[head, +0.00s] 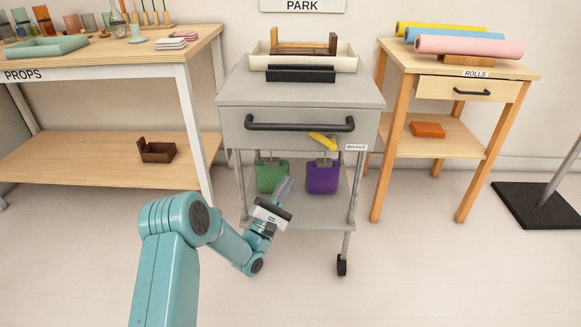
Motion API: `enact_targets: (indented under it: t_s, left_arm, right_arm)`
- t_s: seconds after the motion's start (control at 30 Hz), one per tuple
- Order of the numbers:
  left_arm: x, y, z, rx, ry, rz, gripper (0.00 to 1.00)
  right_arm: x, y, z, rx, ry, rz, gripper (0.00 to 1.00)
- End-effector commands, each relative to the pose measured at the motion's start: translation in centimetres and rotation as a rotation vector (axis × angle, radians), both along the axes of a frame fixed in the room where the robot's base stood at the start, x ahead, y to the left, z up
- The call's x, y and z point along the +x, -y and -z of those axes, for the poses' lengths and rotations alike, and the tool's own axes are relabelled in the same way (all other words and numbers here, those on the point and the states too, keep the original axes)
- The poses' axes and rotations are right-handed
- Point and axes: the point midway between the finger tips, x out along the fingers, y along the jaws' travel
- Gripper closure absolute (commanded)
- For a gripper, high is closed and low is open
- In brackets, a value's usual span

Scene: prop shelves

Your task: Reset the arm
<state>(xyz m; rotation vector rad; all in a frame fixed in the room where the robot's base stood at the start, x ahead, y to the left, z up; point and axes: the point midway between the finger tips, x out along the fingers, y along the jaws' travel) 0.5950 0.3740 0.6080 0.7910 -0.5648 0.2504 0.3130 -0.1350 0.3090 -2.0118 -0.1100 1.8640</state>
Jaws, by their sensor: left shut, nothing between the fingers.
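My left arm comes in from the lower left, teal, bent at the elbow. My left gripper (283,190) is shut and empty. It is in front of the lower part of the grey cart (300,92), and in the picture its fingers overlap the edge of the green bag-like item (270,174). I cannot tell whether they touch it. My right gripper is not in the picture.
The cart has a black handle (300,124), a yellow brake lever (323,141) and a purple item (322,177) below. A props table (95,62) stands left, a rolls table (455,64) right. A dark base plate (535,208) lies far right. The front floor is clear.

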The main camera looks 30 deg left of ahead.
Motion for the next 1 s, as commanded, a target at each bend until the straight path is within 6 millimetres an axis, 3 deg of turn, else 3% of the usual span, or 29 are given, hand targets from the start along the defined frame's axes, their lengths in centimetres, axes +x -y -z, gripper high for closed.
enact_targets:
  t_s: [0.13,0.4,0.47,0.57,0.6,0.67,0.77,0.87,1.0]
  left_arm:
    - [-1.3,-0.1,0.8,0.000,0.001,-0.001,1.00]
    - [-1.6,0.2,1.0,0.000,0.003,0.005,1.00]
    - [-1.2,1.2,0.6,-0.001,0.011,0.027,1.00]
    - [-0.5,5.7,0.2,-0.025,0.000,0.109,1.00]
    - [-0.3,8.2,1.2,-0.054,-0.066,0.136,1.00]
    - [0.0,11.3,4.3,-0.011,-0.239,0.122,1.00]
    - [-1.2,15.6,10.8,0.214,-0.553,0.087,1.00]
    - [-4.9,18.9,17.2,0.527,-0.839,0.125,1.00]
    - [-13.1,21.9,24.5,1.017,-1.125,0.334,1.00]
  right_arm:
    - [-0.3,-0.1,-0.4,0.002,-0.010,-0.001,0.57]
    - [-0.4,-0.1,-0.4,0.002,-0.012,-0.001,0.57]
    - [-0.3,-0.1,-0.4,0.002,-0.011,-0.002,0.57]
    - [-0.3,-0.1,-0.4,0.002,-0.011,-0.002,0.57]
    - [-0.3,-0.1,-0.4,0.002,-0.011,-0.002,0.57]
    - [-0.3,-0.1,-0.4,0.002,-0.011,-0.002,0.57]
    - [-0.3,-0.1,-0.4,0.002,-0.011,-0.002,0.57]
    - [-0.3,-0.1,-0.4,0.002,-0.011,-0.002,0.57]
    - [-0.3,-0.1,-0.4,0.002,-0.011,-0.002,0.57]
